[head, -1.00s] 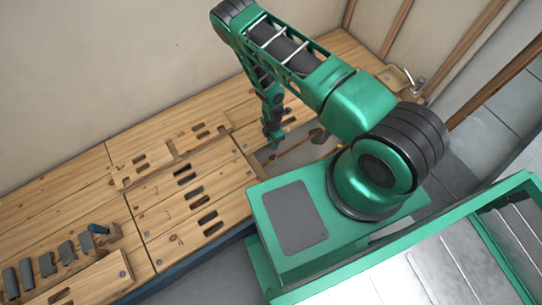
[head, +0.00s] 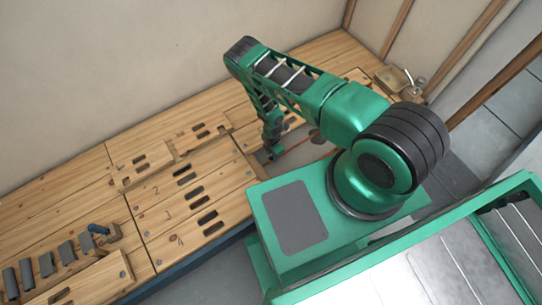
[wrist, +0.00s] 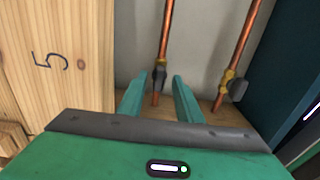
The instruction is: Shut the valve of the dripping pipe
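In the wrist view two copper pipes run down a pale wall. The left pipe (wrist: 166,30) carries a brass valve with a dark handle (wrist: 159,76). The right pipe (wrist: 244,40) carries a brass valve with a grey handle (wrist: 238,90). I see no drip, so I cannot tell which pipe leaks. My gripper (wrist: 160,77) is open, its teal fingers apart and empty. The left pipe's valve shows between the fingertips; I cannot tell whether it is within their reach. In the head view my gripper (head: 271,152) is low by the bench, its fingers too small to read.
A wooden panel marked 5 (wrist: 75,60) stands left of the pipes, and a dark blue panel (wrist: 290,75) stands right. In the head view the slotted wooden bench (head: 160,205) runs along the wall. A small tray (head: 392,78) sits at its far end.

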